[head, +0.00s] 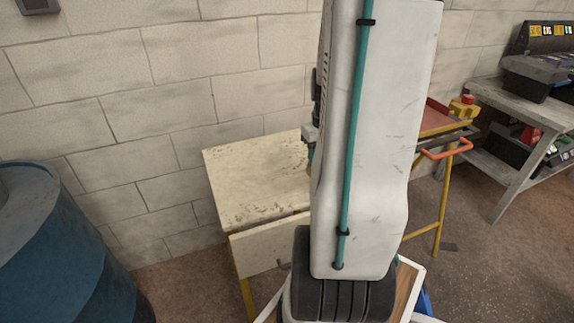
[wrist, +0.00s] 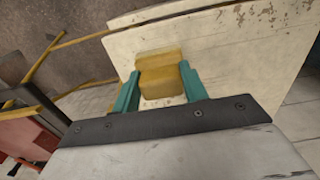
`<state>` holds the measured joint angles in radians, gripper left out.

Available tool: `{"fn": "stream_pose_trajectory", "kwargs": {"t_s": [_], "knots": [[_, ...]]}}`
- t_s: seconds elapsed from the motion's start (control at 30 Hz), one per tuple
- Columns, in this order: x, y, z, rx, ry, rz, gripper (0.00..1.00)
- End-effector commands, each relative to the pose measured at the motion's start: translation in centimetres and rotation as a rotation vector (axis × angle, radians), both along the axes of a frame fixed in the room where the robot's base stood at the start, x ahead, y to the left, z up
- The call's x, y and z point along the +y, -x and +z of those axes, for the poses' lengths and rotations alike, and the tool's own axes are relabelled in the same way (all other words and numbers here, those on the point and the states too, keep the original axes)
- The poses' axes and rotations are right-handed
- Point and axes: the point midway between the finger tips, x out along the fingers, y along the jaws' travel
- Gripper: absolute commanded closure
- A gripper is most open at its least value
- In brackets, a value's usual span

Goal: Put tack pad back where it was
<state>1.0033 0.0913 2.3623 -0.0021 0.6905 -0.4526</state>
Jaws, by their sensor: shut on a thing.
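The tack pad (wrist: 163,83) appears to be the yellow block between the teal fingers of my gripper (wrist: 158,74) in the wrist view. My gripper is shut on it, with one finger at each side. The pad shows a lighter upper part and a darker face toward the camera. Behind it is the pale, worn bench top (wrist: 225,45), which also shows in the head view (head: 245,180). I cannot tell whether the pad touches the top or is held above it. In the head view my arm hides the pad and most of the gripper.
A red surface (head: 436,120) with a yellow-and-red button box (head: 463,106) and an orange handle (head: 446,150) lies right of my arm. A blue barrel (head: 60,245) stands at left. A grey workbench (head: 510,110) stands far right. The left part of the bench top is clear.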

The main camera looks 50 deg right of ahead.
Motion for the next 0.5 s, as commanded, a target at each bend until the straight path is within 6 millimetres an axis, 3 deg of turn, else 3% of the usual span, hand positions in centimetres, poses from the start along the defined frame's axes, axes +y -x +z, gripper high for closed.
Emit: {"fn": "stream_pose_trajectory", "kwargs": {"t_s": [0.1,0.3,0.5], "knots": [[0.7,-3.4,-0.4,0.001,-0.001,0.008,0.78],[1.7,-8.1,-0.8,0.001,-0.001,0.004,0.78],[2.0,-10.1,-1.0,0.001,-0.001,0.000,0.78]]}}
